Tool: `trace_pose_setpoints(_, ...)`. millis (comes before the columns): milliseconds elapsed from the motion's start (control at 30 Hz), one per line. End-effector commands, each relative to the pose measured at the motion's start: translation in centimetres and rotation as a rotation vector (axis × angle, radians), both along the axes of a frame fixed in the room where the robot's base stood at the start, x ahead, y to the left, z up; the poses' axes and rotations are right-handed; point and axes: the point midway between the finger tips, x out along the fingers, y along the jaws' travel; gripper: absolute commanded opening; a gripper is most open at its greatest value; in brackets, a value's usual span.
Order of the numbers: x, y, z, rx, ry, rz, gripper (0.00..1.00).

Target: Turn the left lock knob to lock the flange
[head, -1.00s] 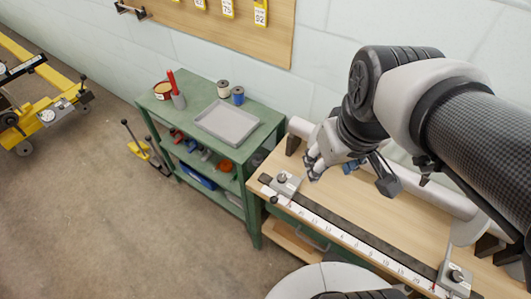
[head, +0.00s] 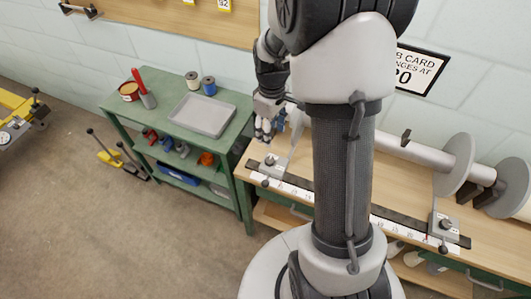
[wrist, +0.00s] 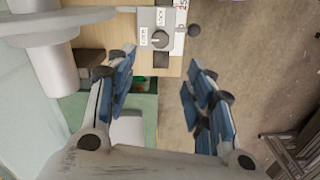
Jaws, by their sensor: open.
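The left lock knob (head: 270,160) sits on a small grey block at the left end of the ruler bar on the wooden bench. In the wrist view the same knob (wrist: 160,40) is a round grey dial with white label tags beside it. My gripper (head: 265,132) is just behind and above the block in the head view. In the wrist view my gripper (wrist: 163,78) is open and empty, its blue-padded fingers apart, with the knob ahead between and beyond the tips. A pale disc (wrist: 45,25) on a roller shows at upper left; I cannot tell whether it is the flange to be locked.
A white roller with discs (head: 455,165) lies along the back of the bench. A right block (head: 445,226) holds the ruler's other end. A green shelf table (head: 150,120) with a grey tray (head: 203,114) stands left.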

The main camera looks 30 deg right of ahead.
Motion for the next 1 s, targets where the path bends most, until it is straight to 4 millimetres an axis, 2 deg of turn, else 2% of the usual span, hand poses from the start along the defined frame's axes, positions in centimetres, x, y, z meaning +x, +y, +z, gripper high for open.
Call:
trace_pose_setpoints(33, -0.1, 0.0, -1.5, 0.002, 0.005, 0.0, 0.48)
trace_pose_setpoints(100, -0.1, 0.1, -3.1, 0.002, 0.005, 0.0, 0.48)
trace_pose_setpoints(533, -0.1, 0.1, -12.0, 0.001, 0.004, -0.001, 0.48)
trace_pose_setpoints(733, -0.1, 0.1, -14.1, 0.0, 0.001, -0.001, 0.48)
trace_pose_setpoints(1000, 0.0, 0.0, -14.5, 0.0, 0.0, -0.001, 0.48)
